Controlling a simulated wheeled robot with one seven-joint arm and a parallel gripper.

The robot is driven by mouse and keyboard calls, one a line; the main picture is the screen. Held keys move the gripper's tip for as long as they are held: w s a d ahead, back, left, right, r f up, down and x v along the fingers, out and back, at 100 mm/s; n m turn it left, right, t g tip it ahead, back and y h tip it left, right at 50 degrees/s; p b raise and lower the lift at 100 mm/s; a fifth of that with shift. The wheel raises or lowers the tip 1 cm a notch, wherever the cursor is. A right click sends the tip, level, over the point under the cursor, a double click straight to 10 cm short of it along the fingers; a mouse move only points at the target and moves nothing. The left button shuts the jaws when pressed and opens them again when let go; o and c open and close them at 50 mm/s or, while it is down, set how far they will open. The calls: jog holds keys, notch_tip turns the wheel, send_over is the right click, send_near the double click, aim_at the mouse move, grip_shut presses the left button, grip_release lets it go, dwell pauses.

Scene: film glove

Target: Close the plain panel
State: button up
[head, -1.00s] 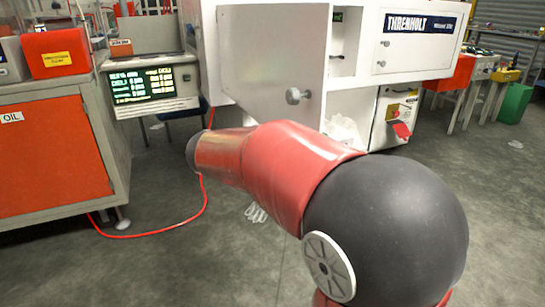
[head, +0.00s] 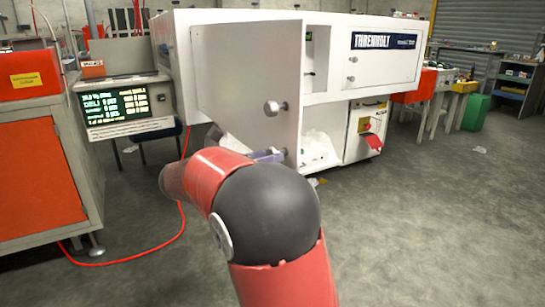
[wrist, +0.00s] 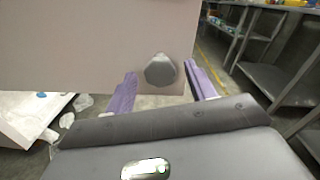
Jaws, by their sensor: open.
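The plain panel (head: 235,85) is a blank white door on the white cabinet, standing open and jutting toward me. It has a round grey knob (head: 271,108) near its free edge. My gripper shows in the head view as purple fingers (head: 268,156) below the knob, at the panel's lower edge; my red arm hides the rest. In the wrist view the panel (wrist: 70,45) fills the upper left, and the knob (wrist: 160,72) appears between the two spread purple fingers of my gripper (wrist: 160,70). The fingers look empty. I cannot tell whether they touch the panel.
The cabinet's labelled door (head: 385,60) at right is shut. Crumpled white plastic (head: 318,148) lies in the open bay below. A grey bench with an orange door (head: 35,175) and a display unit (head: 125,103) stand at left. A red cable runs over the floor.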

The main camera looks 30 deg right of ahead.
jog(key=shift+d, duration=1.15)
grip_shut()
